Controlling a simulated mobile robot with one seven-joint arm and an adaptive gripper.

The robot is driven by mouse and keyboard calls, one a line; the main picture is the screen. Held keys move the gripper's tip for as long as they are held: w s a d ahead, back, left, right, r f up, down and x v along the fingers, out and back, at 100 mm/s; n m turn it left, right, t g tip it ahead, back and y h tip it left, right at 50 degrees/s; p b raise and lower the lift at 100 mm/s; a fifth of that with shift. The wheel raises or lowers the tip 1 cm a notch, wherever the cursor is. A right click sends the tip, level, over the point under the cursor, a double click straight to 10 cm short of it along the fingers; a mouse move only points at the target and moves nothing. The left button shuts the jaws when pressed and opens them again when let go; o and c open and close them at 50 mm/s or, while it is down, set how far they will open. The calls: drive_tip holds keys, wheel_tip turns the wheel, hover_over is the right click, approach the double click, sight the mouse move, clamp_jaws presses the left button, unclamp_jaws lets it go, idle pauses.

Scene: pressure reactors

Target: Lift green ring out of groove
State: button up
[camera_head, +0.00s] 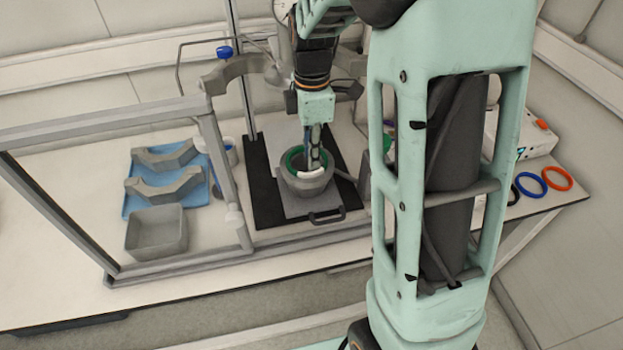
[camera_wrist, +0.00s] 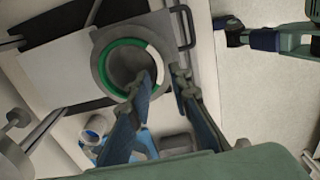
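The green ring (camera_head: 292,160) lies in the top rim of the round grey vessel (camera_head: 305,186). In the wrist view the green ring (camera_wrist: 104,66) shows as an arc on the left side of the vessel rim (camera_wrist: 97,48). A white arc (camera_wrist: 155,62) shows on the right side of the same rim. My gripper (camera_head: 313,165) points down at the vessel. One fingertip overlaps the vessel opening, the other the right rim. Contact is unclear.
The vessel stands on a grey plate over a black mat (camera_head: 262,190), inside a metal frame (camera_head: 225,180). A blue tray (camera_head: 135,205) with grey clamp halves and a grey bin (camera_head: 156,232) are left. Blue (camera_head: 530,186) and orange (camera_head: 557,178) rings lie right.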

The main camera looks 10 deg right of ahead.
wheel_tip(320, 180, down, 5)
drive_tip(key=b, duration=0.2)
drive_tip(key=shift+b, duration=0.4)
clamp_jaws()
drive_tip(key=shift+r, duration=0.1)
wheel_tip(320, 180, up, 7)
drive_tip(key=p, duration=0.5)
drive_tip(key=shift+r, duration=0.1)
